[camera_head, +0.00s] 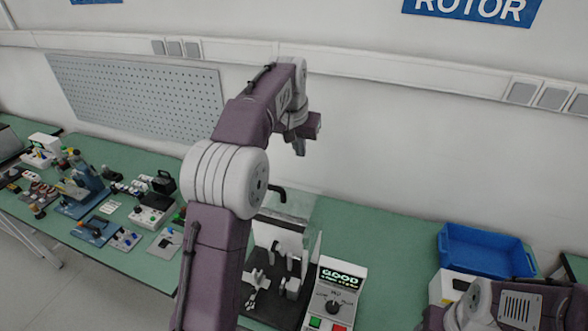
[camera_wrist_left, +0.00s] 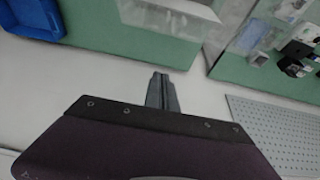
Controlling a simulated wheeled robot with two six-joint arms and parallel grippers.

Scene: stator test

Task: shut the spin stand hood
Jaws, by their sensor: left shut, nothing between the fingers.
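The spin stand (camera_head: 262,290) is on the green table in the lower middle of the head view, with dark base and metal fixtures, partly hidden by my left arm. Its hood appears to be the clear, pale panel (camera_head: 295,205) raised behind it, with a black bent handle (camera_head: 279,189) by my arm's elbow. My right gripper is out of view.
A control box (camera_head: 336,288) reading GOOD is right of the stand. A blue bin (camera_head: 485,252) is farther right, by my right arm. Crowded small devices fill the left table. A pegboard (camera_head: 140,100) hangs on the wall. Green table (camera_head: 385,260) between control box and bin is clear.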

